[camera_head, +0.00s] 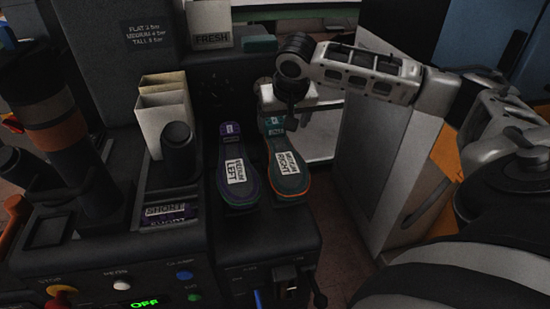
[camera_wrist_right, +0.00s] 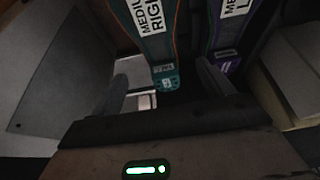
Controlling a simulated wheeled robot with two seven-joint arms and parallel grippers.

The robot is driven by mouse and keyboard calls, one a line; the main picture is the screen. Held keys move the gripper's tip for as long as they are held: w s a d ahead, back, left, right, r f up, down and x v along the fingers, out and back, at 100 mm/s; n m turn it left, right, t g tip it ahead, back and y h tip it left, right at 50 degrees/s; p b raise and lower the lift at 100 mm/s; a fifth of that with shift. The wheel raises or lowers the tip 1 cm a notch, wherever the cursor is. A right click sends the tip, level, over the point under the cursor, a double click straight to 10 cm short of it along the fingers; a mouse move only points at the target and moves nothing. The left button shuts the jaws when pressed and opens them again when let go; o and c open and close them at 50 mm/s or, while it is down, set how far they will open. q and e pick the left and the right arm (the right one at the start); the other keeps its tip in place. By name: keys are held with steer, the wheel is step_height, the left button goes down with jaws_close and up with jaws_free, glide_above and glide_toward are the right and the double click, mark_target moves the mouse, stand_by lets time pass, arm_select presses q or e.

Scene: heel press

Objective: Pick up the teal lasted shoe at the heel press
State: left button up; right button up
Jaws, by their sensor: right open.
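The teal lasted shoe (camera_head: 288,180) lies sole up on the dark press bed, with an orange edge line and a white label reading MEDIUM RIGHT. Its narrow far end, with a small teal tag, is partly under my right gripper (camera_head: 283,108). In the right wrist view the shoe (camera_wrist_right: 153,52) runs between the open fingers of my right gripper (camera_wrist_right: 163,70), which hold nothing. Whether a finger touches it I cannot tell. A purple shoe (camera_head: 238,188) labelled MEDIUM LEFT lies close beside it on the left; it also shows in the wrist view (camera_wrist_right: 231,40). My left gripper is not in view.
Cream boxes (camera_head: 165,115) and a dark post (camera_head: 178,150) stand left of the shoes. A container marked FRESH (camera_head: 211,40) is behind. A grey panel (camera_head: 370,150) stands to the right. A front panel with buttons (camera_head: 122,284) shows a green OFF.

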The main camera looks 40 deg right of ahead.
mark_target(279, 146)
steer(key=b+x, duration=0.2)
steer(key=x, duration=0.8)
steer(key=shift+f, duration=0.15)
steer(key=b+x, duration=0.2)
steer(key=x, duration=0.2)
steer(key=shift+w+f, duration=0.1)
steer(key=shift+f, duration=0.3)
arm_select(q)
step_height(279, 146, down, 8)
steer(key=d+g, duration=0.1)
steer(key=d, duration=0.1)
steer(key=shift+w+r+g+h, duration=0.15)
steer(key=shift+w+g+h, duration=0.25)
arm_select(e)
steer(key=c, duration=1.3)
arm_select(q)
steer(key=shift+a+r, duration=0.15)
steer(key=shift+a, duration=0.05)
arm_select(e)
steer(key=shift+o, duration=0.2)
steer(key=shift+d+r, duration=0.1)
steer(key=shift+r, duration=0.05)
